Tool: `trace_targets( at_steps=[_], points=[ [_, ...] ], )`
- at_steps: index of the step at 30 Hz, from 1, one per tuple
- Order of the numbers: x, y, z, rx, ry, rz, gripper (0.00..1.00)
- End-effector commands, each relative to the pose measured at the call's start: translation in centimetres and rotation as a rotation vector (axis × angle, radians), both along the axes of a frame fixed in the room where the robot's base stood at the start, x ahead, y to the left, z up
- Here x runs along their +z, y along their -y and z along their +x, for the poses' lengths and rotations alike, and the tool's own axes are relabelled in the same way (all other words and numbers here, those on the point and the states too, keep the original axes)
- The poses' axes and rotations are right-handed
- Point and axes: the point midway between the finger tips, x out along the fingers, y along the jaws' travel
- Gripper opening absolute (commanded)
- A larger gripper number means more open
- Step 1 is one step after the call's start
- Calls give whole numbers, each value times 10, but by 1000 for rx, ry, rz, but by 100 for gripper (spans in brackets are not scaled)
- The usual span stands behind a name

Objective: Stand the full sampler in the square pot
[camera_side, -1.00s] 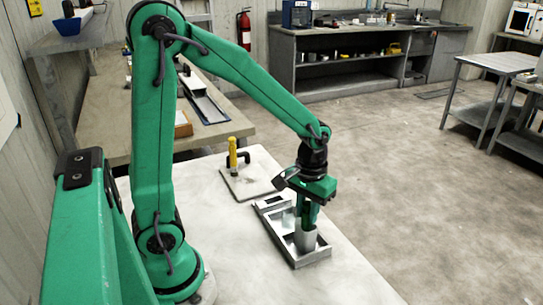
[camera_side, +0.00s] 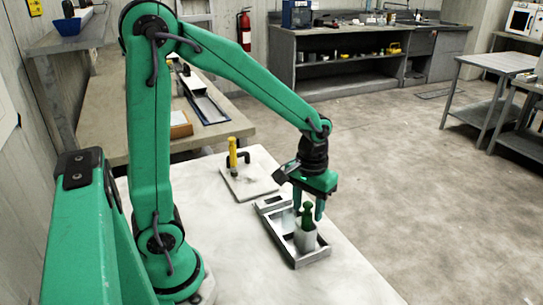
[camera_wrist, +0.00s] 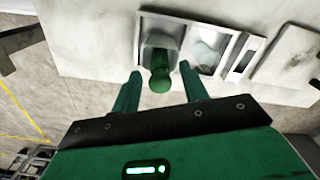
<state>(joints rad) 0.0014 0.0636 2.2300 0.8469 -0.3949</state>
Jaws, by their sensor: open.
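A green sampler (camera_side: 307,219) with a rounded knob stands upright in the pale square pot (camera_side: 306,241), in the front part of the grey metal tray (camera_side: 312,261). Its lower part is hidden by the pot. My gripper (camera_side: 308,210) is open just above it, with one finger on each side of the knob and nothing held. In the wrist view, the sampler's green knob (camera_wrist: 159,80) shows between the spread fingers (camera_wrist: 160,70), with gaps on both sides. The pot (camera_wrist: 157,42) is partly hidden behind the knob.
A clear rounded vessel (camera_wrist: 207,48) sits in the tray compartment beside the pot. A yellow upright piece (camera_side: 232,154) and a black handle stand on a pale plate (camera_side: 252,181) behind the tray. The front of the white table is clear.

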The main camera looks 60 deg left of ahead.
Motion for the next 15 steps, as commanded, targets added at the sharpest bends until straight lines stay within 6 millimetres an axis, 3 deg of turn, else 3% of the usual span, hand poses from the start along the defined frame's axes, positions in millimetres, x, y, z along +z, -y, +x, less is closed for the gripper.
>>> trace_targets(
  at_steps=[15],
  points=[
    [80,0,0,0,3,0,44]
  ],
)
